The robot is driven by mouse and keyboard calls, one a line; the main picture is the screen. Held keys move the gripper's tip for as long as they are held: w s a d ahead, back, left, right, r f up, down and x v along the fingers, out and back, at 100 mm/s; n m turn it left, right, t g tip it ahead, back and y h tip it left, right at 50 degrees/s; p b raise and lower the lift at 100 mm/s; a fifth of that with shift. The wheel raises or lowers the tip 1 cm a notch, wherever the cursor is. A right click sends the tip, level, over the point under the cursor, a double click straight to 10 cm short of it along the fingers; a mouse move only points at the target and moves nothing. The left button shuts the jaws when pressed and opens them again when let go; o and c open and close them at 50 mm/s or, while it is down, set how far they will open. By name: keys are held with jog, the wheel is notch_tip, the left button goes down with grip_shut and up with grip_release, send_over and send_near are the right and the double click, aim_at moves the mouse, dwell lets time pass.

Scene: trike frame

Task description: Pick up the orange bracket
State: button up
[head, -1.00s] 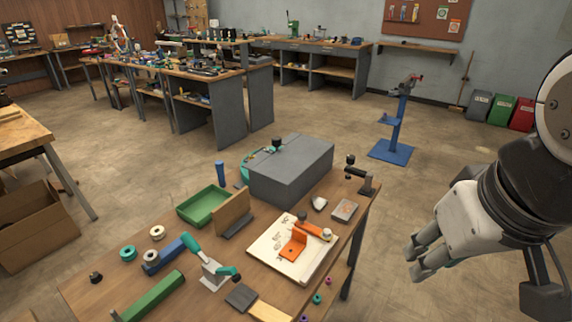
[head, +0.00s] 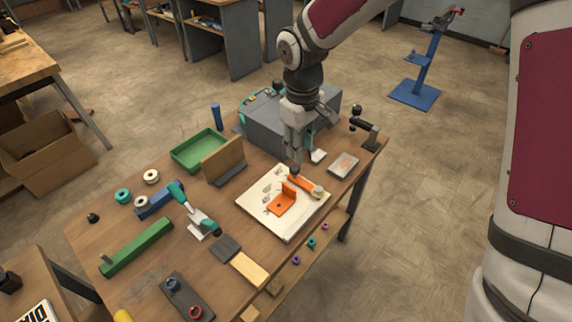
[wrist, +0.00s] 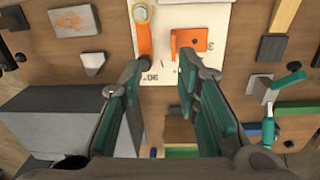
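The orange bracket (head: 283,201) is an L-shaped piece with an upright flange and a hole in its flat part. It lies on a white board (head: 256,215) on the wooden workbench. In the wrist view the bracket (wrist: 190,40) is at the top, just beyond the right finger. My gripper (head: 297,168) is above the back edge of the board, pointing down, short of the bracket. In the wrist view my gripper (wrist: 160,65) has its two fingers spread wide with nothing between them.
An orange arm with a round end (head: 306,187) lies beside the bracket on the board. A grey box (head: 262,125) stands behind my gripper. A wooden upright plate (head: 222,158) and a green tray (head: 199,151) are to the left; a small metal block (head: 343,165) is to the right.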

aim_at(289, 186)
jog(key=shift+n, duration=0.4)
jog(key=a+f, duration=0.1)
jog(key=f, duration=0.2)
jog(key=a+f, duration=0.1)
jog(key=f, duration=0.3)
jog(key=f+p, duration=0.1)
jog(key=f, duration=0.3)
jog(key=shift+w+a+f, duration=0.15)
jog(key=shift+a, duration=0.25)
jog(key=shift+f+p, duration=0.5)
jog(key=shift+f, duration=2.4)
grip_shut()
